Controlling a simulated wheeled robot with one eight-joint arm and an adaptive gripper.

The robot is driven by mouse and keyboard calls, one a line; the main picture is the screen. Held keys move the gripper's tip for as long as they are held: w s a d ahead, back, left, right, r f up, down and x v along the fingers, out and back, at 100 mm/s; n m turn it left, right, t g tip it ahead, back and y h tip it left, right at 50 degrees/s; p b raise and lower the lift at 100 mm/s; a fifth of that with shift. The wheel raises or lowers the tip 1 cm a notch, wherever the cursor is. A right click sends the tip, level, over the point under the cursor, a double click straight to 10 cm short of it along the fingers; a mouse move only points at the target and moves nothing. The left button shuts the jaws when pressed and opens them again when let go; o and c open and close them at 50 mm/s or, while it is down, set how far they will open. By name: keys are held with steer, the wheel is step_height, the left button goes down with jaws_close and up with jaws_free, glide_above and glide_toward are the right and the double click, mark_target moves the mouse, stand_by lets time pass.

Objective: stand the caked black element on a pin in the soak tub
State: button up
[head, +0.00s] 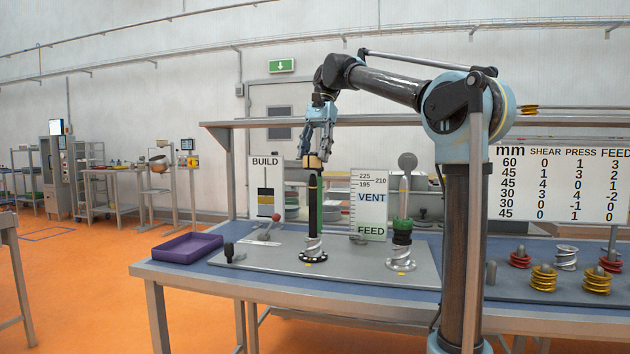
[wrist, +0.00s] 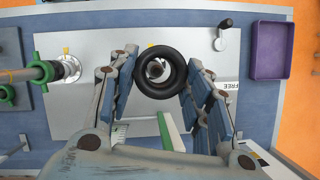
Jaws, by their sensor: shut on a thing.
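The black element (wrist: 174,89) shows in the wrist view as a thick dark ring between the fingers of my gripper (wrist: 161,80), which are shut on it. In the head view my gripper (head: 313,155) is at the top of a dark upright shaft (head: 313,200). The ring is in line with this shaft; I cannot tell whether it is still around it. A silver screw piece (head: 312,247) sits at the shaft's foot. A purple open tub (head: 187,248) lies at the left of the bench and shows in the wrist view (wrist: 272,76). No pin is visible inside it.
A second shaft (head: 403,240) with green and black pieces stands to the right. A lever with a red knob (head: 276,217) and a small dark peg (head: 229,250) are near the tub. Upright boards (head: 368,205) stand behind. Red and yellow screw pieces (head: 543,280) stand at the right.

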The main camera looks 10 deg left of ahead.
step_height(320, 180, up, 8)
steer(key=shift+f, duration=0.15)
steer(key=shift+s, duration=0.1)
